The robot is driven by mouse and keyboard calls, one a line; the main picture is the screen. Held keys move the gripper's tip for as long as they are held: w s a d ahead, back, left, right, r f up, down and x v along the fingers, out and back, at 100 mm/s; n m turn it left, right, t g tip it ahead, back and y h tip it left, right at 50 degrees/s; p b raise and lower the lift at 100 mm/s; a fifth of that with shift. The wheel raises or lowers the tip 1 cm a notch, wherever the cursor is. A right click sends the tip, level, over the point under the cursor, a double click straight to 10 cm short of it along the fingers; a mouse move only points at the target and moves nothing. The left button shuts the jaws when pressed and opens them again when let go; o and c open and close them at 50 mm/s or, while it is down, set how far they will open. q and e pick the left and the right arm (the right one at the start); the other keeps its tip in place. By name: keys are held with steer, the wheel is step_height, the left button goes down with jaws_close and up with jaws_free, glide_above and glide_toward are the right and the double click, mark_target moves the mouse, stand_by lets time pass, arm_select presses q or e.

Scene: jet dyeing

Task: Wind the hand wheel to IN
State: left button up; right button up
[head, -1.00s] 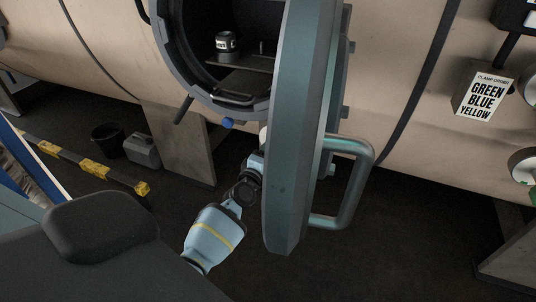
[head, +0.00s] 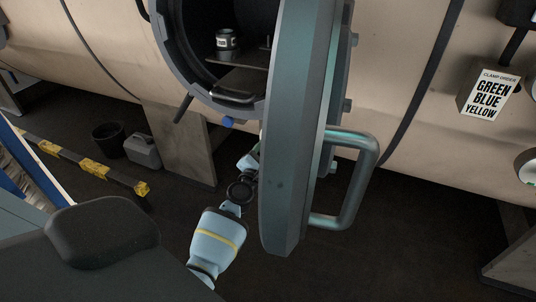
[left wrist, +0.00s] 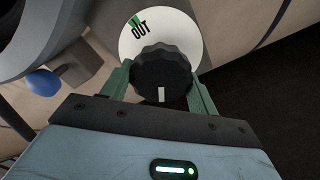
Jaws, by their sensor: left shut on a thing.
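The hand wheel (left wrist: 165,68) is a black ribbed knob with a white pointer mark at its lower edge in the left wrist view. Behind it is a white round dial (left wrist: 183,34) that reads OUT beside a green mark at its upper left. No IN mark shows; the knob and gripper cover the lower dial. My left gripper (left wrist: 162,86) has its green fingers on either side of the knob and is shut on it. In the head view my left arm (head: 220,232) reaches up behind the open door, which hides the knob. My right gripper is not in view.
The thick round vessel door (head: 292,130) stands open with its handle (head: 367,185) to the right. A dark canister (head: 226,40) sits inside the vessel opening. A blue knob (left wrist: 43,82) lies left of the hand wheel. A bucket (head: 107,138) and grey can (head: 142,151) stand on the floor.

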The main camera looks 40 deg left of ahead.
arm_select(q)
steer(key=n, duration=0.4)
steer(key=shift+d+n, duration=0.15)
steer(key=shift+n, duration=0.15)
steer(key=n, duration=0.2)
steer(key=shift+n, duration=0.4)
steer(key=shift+n+p, duration=0.3)
steer(key=shift+n, duration=0.3)
steer(key=o, duration=1)
steer(key=shift+c, duration=0.2)
steer(key=shift+s, duration=0.1)
